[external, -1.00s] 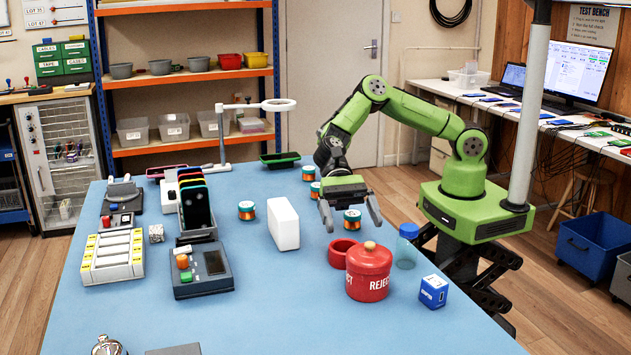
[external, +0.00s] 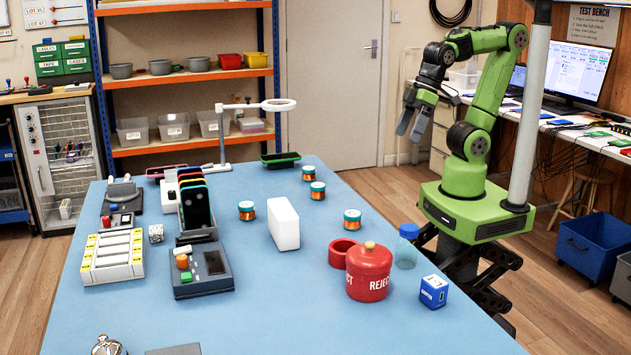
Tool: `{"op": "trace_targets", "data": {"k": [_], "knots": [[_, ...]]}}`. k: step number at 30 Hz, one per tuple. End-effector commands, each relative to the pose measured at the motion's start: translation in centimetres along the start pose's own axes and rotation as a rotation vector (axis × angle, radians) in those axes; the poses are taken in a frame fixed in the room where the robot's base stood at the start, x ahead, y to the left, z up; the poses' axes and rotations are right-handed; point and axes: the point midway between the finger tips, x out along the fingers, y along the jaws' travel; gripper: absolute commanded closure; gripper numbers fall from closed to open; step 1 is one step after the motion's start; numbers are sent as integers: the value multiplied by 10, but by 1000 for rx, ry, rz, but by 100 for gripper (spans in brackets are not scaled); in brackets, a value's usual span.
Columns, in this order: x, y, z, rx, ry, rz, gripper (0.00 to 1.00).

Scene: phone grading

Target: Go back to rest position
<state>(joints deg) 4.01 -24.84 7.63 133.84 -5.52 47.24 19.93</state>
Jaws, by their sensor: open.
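My gripper (external: 412,124) is raised beyond the right far edge of the blue table (external: 240,310), well above its surface. Its two fingers point down and are apart, with nothing between them. My green arm is folded up above its base at the table's right side.
On the table stand a red reject jar (external: 369,274), a red ring-like dish (external: 342,252), a clear blue-capped container (external: 407,247), a blue box (external: 433,291), a white block (external: 284,224), several copper spools (external: 352,219), and a phone rack (external: 196,208). A white pole (external: 533,110) stands near my arm.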

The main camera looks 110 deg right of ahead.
Motion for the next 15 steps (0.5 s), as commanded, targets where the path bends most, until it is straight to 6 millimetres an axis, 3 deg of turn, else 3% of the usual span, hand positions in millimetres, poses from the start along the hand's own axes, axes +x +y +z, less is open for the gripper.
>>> {"op": "trace_targets", "data": {"k": [3,6,15], "knots": [[-22,31,35,-126,65,21,0],[-28,45,52,-188,83,24,0],[-29,48,55,-210,86,26,0]]}}
